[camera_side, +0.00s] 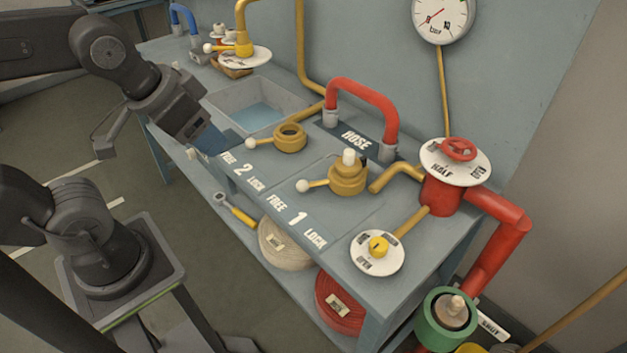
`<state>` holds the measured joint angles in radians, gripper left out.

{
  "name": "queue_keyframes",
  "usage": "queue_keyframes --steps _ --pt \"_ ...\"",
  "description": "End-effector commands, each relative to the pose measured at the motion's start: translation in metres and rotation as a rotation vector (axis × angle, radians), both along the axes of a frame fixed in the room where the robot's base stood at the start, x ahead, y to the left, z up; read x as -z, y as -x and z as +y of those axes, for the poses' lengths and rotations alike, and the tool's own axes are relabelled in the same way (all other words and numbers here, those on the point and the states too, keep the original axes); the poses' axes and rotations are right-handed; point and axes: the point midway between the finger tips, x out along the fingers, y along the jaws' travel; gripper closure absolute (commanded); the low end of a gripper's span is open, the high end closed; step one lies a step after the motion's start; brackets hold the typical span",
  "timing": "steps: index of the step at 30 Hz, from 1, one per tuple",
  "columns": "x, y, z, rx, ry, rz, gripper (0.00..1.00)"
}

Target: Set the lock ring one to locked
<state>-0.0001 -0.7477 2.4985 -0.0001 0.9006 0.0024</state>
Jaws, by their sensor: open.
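Lock ring one (347,182) is a brass ring on the bench, with a white-topped fitting standing in it. Its lever ends in a white ball knob (302,186) and points left, towards the FREE side of the label (297,219) reading FREE 1 LOCK. My gripper (204,146) is at the upper left, over the bench's front edge near the sink. It is open, well apart from ring one, and nothing shows between its jaws. Its fingertips are hard to make out.
Lock ring two (291,131) lies beyond ring one, empty, its lever also towards FREE. A red hose (365,92) arches behind. A yellow-knobbed dial (377,262) and a red valve wheel (458,149) stand to the right. The bench front before ring one is clear.

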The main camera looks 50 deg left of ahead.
Motion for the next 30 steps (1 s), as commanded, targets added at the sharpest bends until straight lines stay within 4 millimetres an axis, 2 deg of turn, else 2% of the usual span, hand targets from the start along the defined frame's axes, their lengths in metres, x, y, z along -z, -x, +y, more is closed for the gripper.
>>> queue_keyframes --steps 5,9,13,17,21,25,30 --pt "-0.003 -0.019 0.001 0.052 -0.02 0.062 0.44" --pt "-0.003 -0.055 0.003 0.157 -0.046 0.167 0.44" --pt "0.006 -0.093 0.008 0.273 -0.057 0.266 0.44" --pt "0.024 -0.131 0.013 0.393 -0.052 0.358 0.44" --pt "0.051 -0.169 0.02 0.521 -0.03 0.446 0.44" --pt "0.077 -0.193 0.025 0.618 -0.004 0.5 0.44" --pt "0.096 -0.208 0.029 0.687 0.016 0.531 0.44"
